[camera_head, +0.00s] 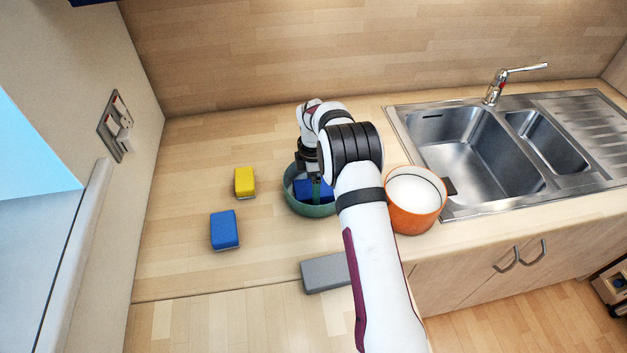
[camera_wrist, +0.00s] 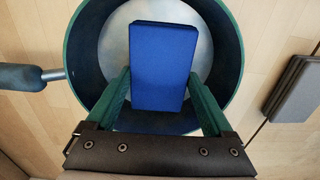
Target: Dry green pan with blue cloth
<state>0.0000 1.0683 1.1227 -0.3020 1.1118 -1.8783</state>
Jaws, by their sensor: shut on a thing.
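The green pan (camera_head: 306,209) stands on the worktop, left of my arm and partly hidden by it. In the wrist view the pan (camera_wrist: 234,65) has a dark inner wall and a pale floor, with its handle pointing left. A blue cloth (camera_head: 302,187), shaped like a thick block, is inside the pan. In the wrist view the cloth (camera_wrist: 165,50) lies between my two green fingers. My gripper (camera_head: 316,184) reaches down into the pan and is shut on the cloth; the fingertips also show in the wrist view (camera_wrist: 160,77). Whether the cloth touches the pan floor is unclear.
A second blue block (camera_head: 225,230) and a yellow block (camera_head: 245,181) lie left of the pan. A grey block (camera_head: 325,273) is near the front edge. An orange pan (camera_head: 414,212) stands to the right, by the sink (camera_head: 455,150).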

